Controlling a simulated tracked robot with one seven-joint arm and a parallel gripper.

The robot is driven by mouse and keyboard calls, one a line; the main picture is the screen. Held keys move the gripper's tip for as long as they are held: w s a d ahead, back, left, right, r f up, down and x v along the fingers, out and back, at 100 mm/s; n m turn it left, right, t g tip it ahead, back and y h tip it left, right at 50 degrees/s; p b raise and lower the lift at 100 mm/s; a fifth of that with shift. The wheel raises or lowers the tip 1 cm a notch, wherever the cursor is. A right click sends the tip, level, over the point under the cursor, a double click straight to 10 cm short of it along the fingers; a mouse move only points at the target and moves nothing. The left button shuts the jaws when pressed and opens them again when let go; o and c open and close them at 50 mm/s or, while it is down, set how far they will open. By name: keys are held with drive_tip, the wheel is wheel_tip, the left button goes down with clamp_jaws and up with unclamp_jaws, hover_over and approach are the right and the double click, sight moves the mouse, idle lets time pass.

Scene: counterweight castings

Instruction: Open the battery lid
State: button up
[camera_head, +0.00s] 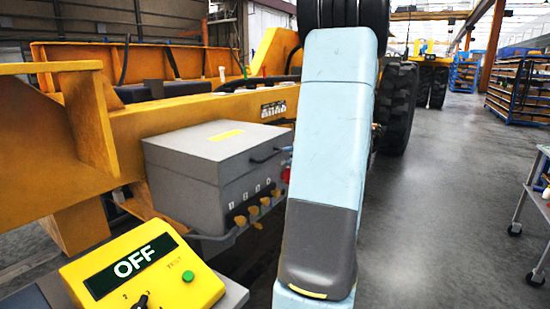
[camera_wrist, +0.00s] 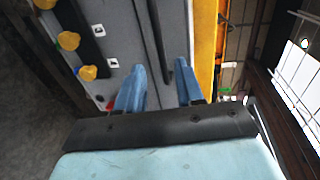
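The grey battery box (camera_head: 205,185) is mounted on the side of the yellow frame. Its lid (camera_head: 195,140) lies flat and closed, with a yellow label on top. A dark bar handle (camera_head: 268,154) sticks out at the box's right side, partly hidden behind my arm. In the wrist view my gripper (camera_wrist: 161,66) is open, its two blue fingers apart. The dark handle bar (camera_wrist: 167,45) appears between the fingertips, with a gap on both sides. I cannot tell how deep it sits. The head view hides my gripper behind my arm.
Yellow knobs (camera_head: 253,212) and a rail run along the box's front. A yellow panel (camera_head: 150,268) reading OFF, with a green button, stands at lower left. A large tyre (camera_head: 398,105) stands behind my arm. A cart (camera_head: 538,210) is at far right; the floor between is clear.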

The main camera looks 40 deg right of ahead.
drive_tip(key=x, duration=0.6)
drive_tip(key=shift+w+a, duration=0.15)
drive_tip(key=shift+w, duration=0.05)
drive_tip(key=shift+f, duration=0.1)
clamp_jaws()
drive_tip(key=shift+f, duration=0.1)
